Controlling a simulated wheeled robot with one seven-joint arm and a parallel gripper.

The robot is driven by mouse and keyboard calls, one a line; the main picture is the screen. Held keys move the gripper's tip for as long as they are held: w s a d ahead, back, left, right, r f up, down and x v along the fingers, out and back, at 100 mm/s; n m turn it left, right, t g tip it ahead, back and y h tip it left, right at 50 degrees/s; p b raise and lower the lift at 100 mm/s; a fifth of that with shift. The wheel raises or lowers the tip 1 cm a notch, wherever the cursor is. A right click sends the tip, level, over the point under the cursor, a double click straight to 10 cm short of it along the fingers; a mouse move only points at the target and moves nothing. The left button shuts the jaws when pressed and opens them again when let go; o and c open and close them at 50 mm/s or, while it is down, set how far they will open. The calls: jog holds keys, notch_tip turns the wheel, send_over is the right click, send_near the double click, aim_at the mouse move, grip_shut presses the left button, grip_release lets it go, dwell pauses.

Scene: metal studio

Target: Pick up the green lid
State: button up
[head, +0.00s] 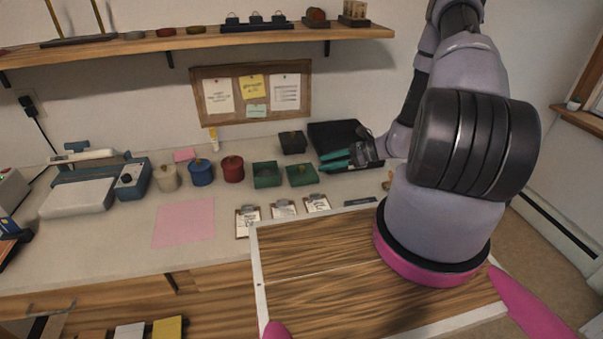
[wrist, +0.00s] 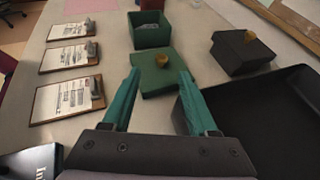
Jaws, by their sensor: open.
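The green lid (head: 301,176) is a flat square piece with a small gold knob, lying to the right of the open green box (head: 265,175). In the wrist view the lid (wrist: 160,83) lies ahead of my gripper (wrist: 159,73), with its knob roughly centred between the two teal fingers. The green box (wrist: 150,30) stands just beyond it. In the head view my gripper (head: 322,161) is just right of the lid, open, with nothing held. I cannot tell whether a finger touches the lid. Its near edge is partly overlapped by the fingers in the wrist view.
A black box with a gold knob (wrist: 243,52) and a black tray (wrist: 272,110) stand close on the right. Several clipboards (wrist: 67,99) lie on the left. Red (head: 233,170), blue (head: 201,174) and cream (head: 166,178) canisters stand left of the green box.

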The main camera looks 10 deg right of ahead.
aim_at(306, 172)
jog(key=x, duration=0.7)
jog(key=shift+w+a, duration=0.15)
jog(key=shift+w, duration=0.1)
grip_shut()
